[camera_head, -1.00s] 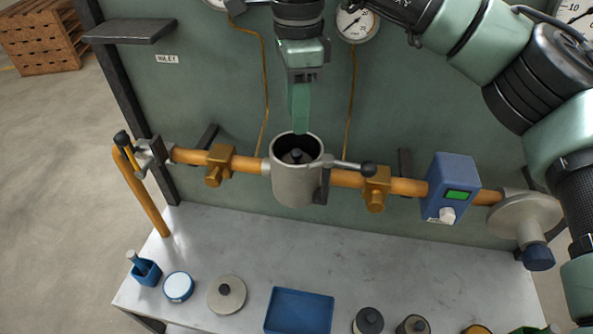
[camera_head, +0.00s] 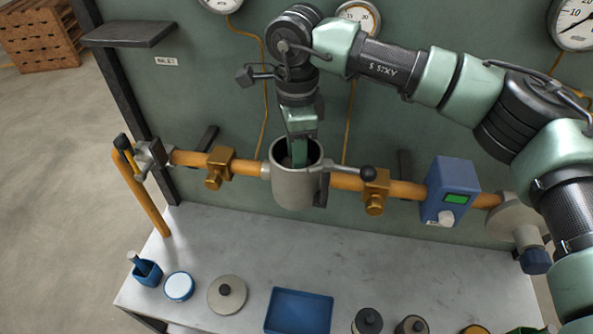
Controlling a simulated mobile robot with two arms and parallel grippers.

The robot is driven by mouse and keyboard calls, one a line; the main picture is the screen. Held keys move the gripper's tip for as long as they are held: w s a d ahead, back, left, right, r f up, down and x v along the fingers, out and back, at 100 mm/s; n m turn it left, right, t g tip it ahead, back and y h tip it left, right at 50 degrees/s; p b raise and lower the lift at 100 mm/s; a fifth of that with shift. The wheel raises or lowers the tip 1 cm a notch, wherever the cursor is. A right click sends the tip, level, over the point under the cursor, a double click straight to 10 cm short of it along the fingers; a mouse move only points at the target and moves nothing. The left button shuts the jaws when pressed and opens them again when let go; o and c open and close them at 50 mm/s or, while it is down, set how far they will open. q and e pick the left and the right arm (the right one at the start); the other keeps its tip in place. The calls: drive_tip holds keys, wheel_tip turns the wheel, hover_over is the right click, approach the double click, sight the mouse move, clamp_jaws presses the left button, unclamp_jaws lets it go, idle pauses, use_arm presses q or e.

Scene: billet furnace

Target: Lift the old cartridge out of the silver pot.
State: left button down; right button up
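The silver pot (camera_head: 296,188) sits open-topped in the orange pipe line, in the middle of the view. My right gripper (camera_head: 299,155) points straight down with its fingers inside the pot's mouth. The old cartridge is inside the pot and is almost wholly hidden by the fingers and the rim. I cannot tell whether the fingers are apart or touch the cartridge. My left gripper is not in view.
A black-knobbed lever (camera_head: 366,173) stands at the pot's right rim. A blue meter box (camera_head: 449,190) is on the pipe. The bench (camera_head: 235,245) below holds a round lid (camera_head: 227,294), a blue tray (camera_head: 298,311), a white-topped tin (camera_head: 179,286) and dark-topped cylinders (camera_head: 367,321).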

clamp_jaws()
idle(1.4)
